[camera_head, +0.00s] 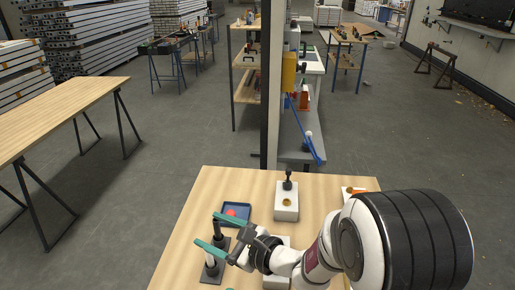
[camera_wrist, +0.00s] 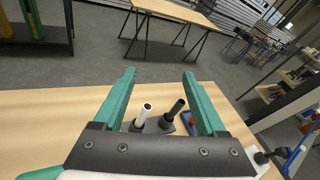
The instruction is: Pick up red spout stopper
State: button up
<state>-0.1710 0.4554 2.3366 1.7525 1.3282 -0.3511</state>
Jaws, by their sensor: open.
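The red stopper (camera_head: 231,212) lies in a small blue tray (camera_head: 246,222) on the wooden table. In the wrist view the red piece (camera_wrist: 191,121) shows small beside my right-hand finger, in the partly hidden blue tray (camera_wrist: 186,117). The fingers also show wide apart in the wrist view (camera_wrist: 158,73).
A dark base (camera_head: 212,275) with a white post (camera_head: 210,259) and a black post (camera_head: 217,228) stands below my fingers. A white block (camera_head: 287,205) with a black-topped piece stands right of the tray. The wooden table (camera_head: 190,225) is clear at its left.

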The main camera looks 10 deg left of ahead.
jog(key=w+d+f+m+t+h, duration=0.2)
jog(key=w+d+f+m+h, duration=0.15)
jog(key=f, duration=0.35)
jog(key=w+d+f+m+t+h, duration=0.2)
jog(key=w+d+f+m+h, duration=0.15)
jog(key=w+f, duration=0.2)
jog(key=shift+m+y, duration=0.3)
jog(key=shift+m, duration=0.1)
jog(key=x, duration=0.9)
jog(key=shift+s+a+f, duration=0.15)
jog(key=shift+a, duration=0.3)
jog(key=x, duration=0.5)
jog(key=shift+w+a, duration=0.2)
jog(key=shift+w, duration=0.1)
grip_shut()
